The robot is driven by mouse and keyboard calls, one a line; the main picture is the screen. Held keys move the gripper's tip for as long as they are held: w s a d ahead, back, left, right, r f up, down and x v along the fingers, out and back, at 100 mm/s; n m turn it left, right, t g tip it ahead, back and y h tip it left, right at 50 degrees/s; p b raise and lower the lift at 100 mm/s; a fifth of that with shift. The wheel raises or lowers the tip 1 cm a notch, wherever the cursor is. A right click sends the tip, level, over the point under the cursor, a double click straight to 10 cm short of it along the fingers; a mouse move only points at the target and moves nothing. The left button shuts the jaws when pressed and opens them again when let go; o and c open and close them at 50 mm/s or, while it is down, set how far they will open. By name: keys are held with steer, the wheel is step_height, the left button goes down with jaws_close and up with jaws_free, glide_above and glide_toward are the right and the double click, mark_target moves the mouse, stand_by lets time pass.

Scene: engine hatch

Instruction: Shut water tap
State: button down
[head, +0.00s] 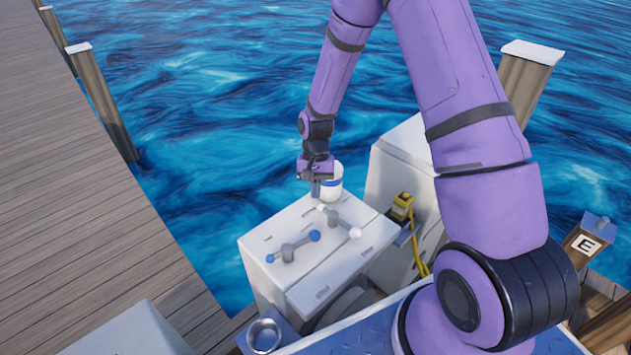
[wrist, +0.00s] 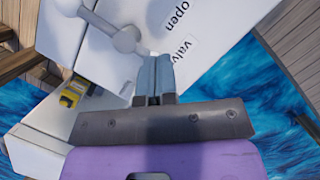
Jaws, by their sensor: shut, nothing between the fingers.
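The white engine box (head: 262,262) has two taps on its top. One has a grey hub and a bar handle with blue ends (head: 293,246). The other, a grey tap with white knobs (head: 342,223), sits farther back and right. Which is the water tap I cannot tell for certain. My gripper (head: 316,195) is shut and empty, pointing down near the back edge of the box, close to the white-knobbed tap. In the wrist view the shut fingers (wrist: 155,58) are beside a pale tap handle (wrist: 124,40); contact is unclear. The blue-ended handle is not visible there.
A yellow device (head: 401,207) with a yellow cable is right of the box. A label with "open" and "valve" (wrist: 187,30) is on the white surface. Water and a wooden dock (head: 80,190) surround the place.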

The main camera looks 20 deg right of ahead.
steer(key=x, duration=0.5)
steer(key=shift+s, duration=0.1)
steer(key=shift+s+a+f, duration=0.1)
steer(key=shift+s+a, duration=0.15)
steer(key=shift+s, duration=0.25)
steer(key=shift+s+a+f, duration=0.1)
steer(key=shift+s+a, duration=0.15)
steer(key=shift+s, duration=0.25)
steer(key=shift+s+a+f, duration=0.15)
steer(key=shift+s+a, duration=0.2)
steer(key=shift+s, duration=0.35)
